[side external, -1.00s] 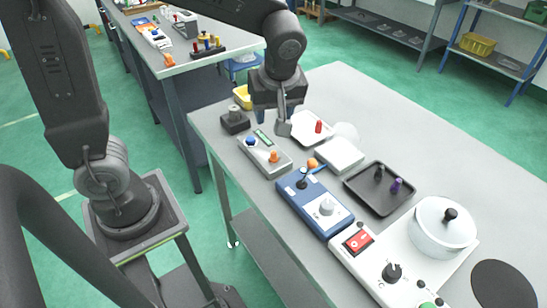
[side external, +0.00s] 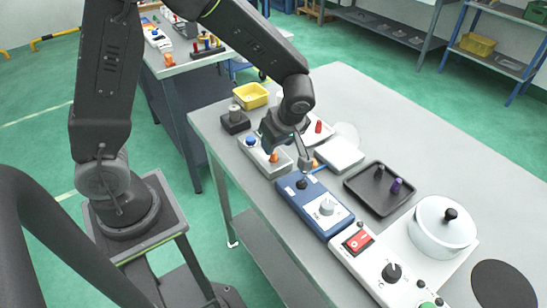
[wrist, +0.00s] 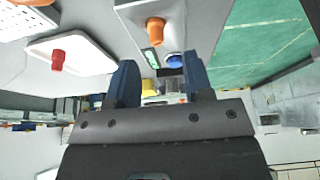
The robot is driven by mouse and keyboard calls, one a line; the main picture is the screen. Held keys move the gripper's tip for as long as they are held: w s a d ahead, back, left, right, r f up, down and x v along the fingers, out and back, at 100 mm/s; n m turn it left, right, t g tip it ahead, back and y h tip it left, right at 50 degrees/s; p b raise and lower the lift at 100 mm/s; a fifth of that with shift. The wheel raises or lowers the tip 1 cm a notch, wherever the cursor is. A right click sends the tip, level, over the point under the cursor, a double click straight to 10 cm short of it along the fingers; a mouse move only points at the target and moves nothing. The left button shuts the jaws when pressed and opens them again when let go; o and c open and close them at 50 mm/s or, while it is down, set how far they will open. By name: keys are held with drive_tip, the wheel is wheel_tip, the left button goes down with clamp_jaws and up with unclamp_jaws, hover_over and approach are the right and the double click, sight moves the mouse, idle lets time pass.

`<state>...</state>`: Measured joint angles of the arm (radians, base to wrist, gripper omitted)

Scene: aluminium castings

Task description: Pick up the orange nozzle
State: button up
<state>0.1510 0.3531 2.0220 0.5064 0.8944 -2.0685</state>
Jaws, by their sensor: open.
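The orange nozzle (side external: 274,157) stands upright on the grey control box (side external: 252,153) with the blue button. It also shows in the wrist view (wrist: 155,30), at top centre, beyond and between my fingers. My gripper (side external: 304,160) is to the right of the nozzle in the side view, low above the far end of the blue box. In the wrist view my gripper's two fingers (wrist: 160,78) are apart with nothing held between them.
The blue box (side external: 315,205) with a knob and joystick is just below my gripper. A white tray (side external: 328,136) holds a red nozzle (side external: 318,127). A black tray (side external: 366,200) holds a purple nozzle (side external: 396,185). A white pot (side external: 440,232) stands at right.

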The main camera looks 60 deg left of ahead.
sight(274, 157)
drive_tip(key=x, duration=0.5)
drive_tip(key=shift+w, duration=0.15)
drive_tip(key=shift+c, duration=0.3)
clamp_jaws()
